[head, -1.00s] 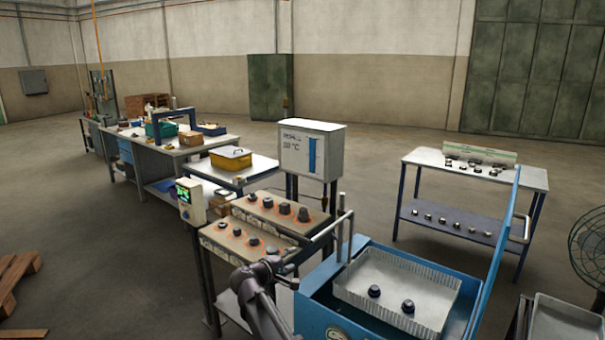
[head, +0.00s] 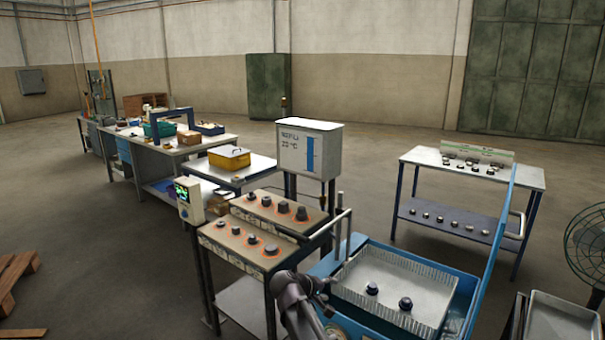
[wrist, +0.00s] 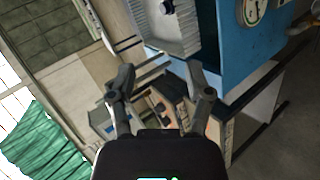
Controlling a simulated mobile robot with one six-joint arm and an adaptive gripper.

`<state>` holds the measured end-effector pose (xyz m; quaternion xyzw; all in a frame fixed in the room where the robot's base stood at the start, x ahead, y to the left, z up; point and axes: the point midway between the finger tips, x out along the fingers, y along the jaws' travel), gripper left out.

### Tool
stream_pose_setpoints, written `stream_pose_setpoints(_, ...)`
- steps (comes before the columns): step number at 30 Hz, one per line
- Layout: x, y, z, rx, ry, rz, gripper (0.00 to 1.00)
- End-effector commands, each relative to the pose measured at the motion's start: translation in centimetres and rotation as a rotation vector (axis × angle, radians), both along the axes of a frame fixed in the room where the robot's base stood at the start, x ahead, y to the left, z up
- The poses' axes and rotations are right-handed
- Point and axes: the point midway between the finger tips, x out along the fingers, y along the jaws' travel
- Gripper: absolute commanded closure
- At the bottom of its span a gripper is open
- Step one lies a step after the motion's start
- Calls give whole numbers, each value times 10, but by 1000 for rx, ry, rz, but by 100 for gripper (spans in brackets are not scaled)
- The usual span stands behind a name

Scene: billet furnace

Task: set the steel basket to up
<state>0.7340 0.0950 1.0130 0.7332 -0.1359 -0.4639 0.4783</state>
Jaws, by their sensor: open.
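The steel basket (head: 395,275) is a pale, corrugated-walled tray in the blue tank (head: 350,252), with its rim near the tank's top edge. Two dark round pieces (head: 405,303) lie in it. In the head view my gripper (head: 327,284) is at the tank's front-left side, small and partly hidden by my arm. In the wrist view my gripper (wrist: 165,86) has its two fingers spread with nothing held between them. The basket (wrist: 172,38) shows above the fingers there, beside the blue tank wall (wrist: 232,45). I cannot tell whether a finger touches anything.
Upright metal rods (head: 340,235) stand at the tank's left. A hot-plate stand (head: 250,232) with dark billets is left of it, and a display box (head: 311,150) behind. A blue raised lid edge (head: 497,235) and a fan (head: 588,245) are at right. Open floor lies behind.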

Motion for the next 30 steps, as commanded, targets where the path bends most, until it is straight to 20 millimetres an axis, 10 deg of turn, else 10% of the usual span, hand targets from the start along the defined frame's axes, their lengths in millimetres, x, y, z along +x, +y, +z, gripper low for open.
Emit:
stream_pose_setpoints(12,-110,-84,-64,481,225,-314,35)
stream_pose_setpoints(21,-178,-96,-82,802,357,-471,35)
stream_pose_setpoints(30,-197,-96,-84,917,402,-512,35)
